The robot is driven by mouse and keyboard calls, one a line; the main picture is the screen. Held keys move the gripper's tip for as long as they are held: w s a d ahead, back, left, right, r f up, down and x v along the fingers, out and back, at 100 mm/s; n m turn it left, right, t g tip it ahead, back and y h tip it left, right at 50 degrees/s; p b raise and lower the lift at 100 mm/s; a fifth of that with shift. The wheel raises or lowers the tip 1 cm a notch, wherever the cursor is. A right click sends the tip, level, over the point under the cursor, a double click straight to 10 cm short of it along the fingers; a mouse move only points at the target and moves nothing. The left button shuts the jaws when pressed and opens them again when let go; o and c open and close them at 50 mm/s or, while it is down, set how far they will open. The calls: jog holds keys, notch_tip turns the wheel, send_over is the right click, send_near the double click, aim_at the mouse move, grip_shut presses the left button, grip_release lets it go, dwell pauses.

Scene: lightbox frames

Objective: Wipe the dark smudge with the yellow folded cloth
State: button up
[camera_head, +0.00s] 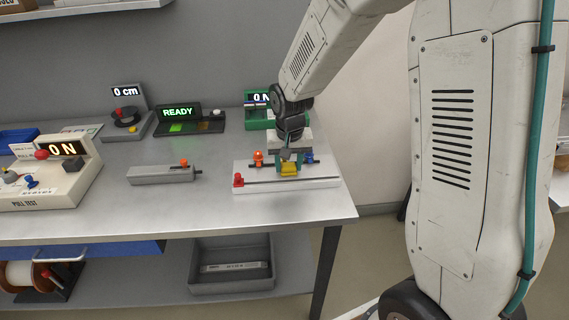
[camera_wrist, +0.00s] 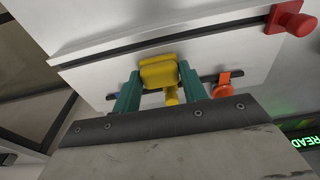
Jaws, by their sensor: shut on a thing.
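A yellow block-like piece (camera_head: 289,170) is between the teal fingers of my gripper (camera_head: 288,163), over a white panel (camera_head: 315,184) at the table's right end. In the wrist view the yellow piece (camera_wrist: 158,72) has a smooth, rounded front, with a smaller yellow part (camera_wrist: 171,96) behind it. It looks more like a slider or knob than a folded cloth. My gripper (camera_wrist: 160,88) is shut on it, one finger on each side. Whether it is joined to the panel is hidden. I see no dark smudge; dark slots run along the panel.
A red knob (camera_head: 238,180), an orange knob (camera_head: 258,157) and a blue knob (camera_head: 308,157) surround the gripper on the panel. A grey block with an orange knob (camera_head: 162,174) lies to the left. Lit display units stand behind. The front table strip is clear.

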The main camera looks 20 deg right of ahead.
jog(key=shift+r, duration=4.1)
